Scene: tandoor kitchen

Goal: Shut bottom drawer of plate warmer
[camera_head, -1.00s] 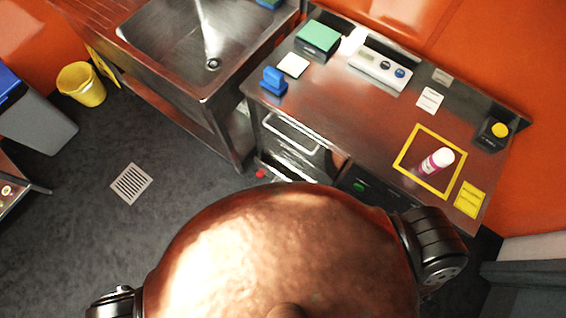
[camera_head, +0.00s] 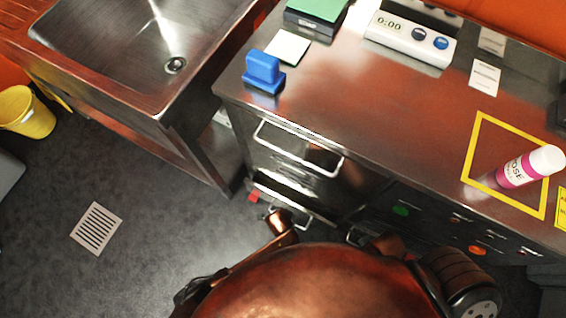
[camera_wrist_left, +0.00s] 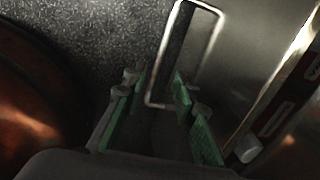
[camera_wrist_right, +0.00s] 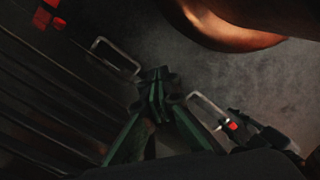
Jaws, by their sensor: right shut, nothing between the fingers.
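The plate warmer appears to be the steel drawer cabinet under the counter. Its upper drawer handle (camera_head: 300,145) shows clearly in the head view. A lower drawer edge (camera_head: 290,190) shows below it, partly hidden by my copper-coloured body. In the left wrist view my left gripper (camera_wrist_left: 158,82) is open, with a wire drawer handle (camera_wrist_left: 212,45) just ahead of its fingers, beside a steel face (camera_wrist_left: 235,45). In the right wrist view my right gripper (camera_wrist_right: 158,78) is shut and empty, between two wire handles, one at upper left (camera_wrist_right: 118,55) and one at right (camera_wrist_right: 208,110). How far the bottom drawer stands out is unclear.
The counter (camera_head: 370,120) above holds a blue stand (camera_head: 263,72), a timer (camera_head: 410,38) and a pink-and-white bottle (camera_head: 530,167). A steel sink (camera_head: 120,45) stands left.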

